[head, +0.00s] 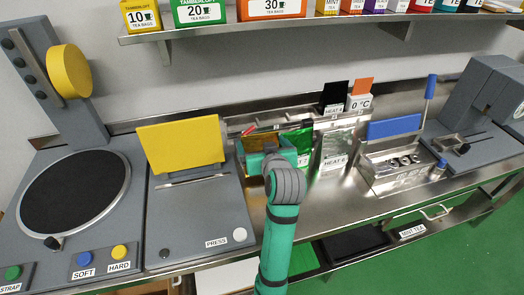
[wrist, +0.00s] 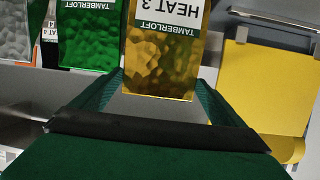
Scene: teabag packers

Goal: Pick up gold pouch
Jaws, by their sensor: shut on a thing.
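The gold pouch (wrist: 160,62) hangs between the two green fingers of my gripper (wrist: 161,84) in the wrist view. It is upside down in that view, with the print "HEAT 3" and "TAMBERLOFT". My gripper is shut on its sides. In the head view my gripper (head: 272,152) is at the middle of the steel counter and mostly hides the pouch. A green pouch (wrist: 88,38) is beside the gold one, and it also shows in the head view (head: 300,138). A silver pouch (head: 336,143) stands right of the green one.
A yellow-lidded grey press (head: 180,146) is close left. A blue-handled steel sealer (head: 394,127) is to the right. A round dark-plated machine (head: 75,190) is far left. A shelf (head: 220,28) with tea boxes runs above. Open counter lies before the silver pouch.

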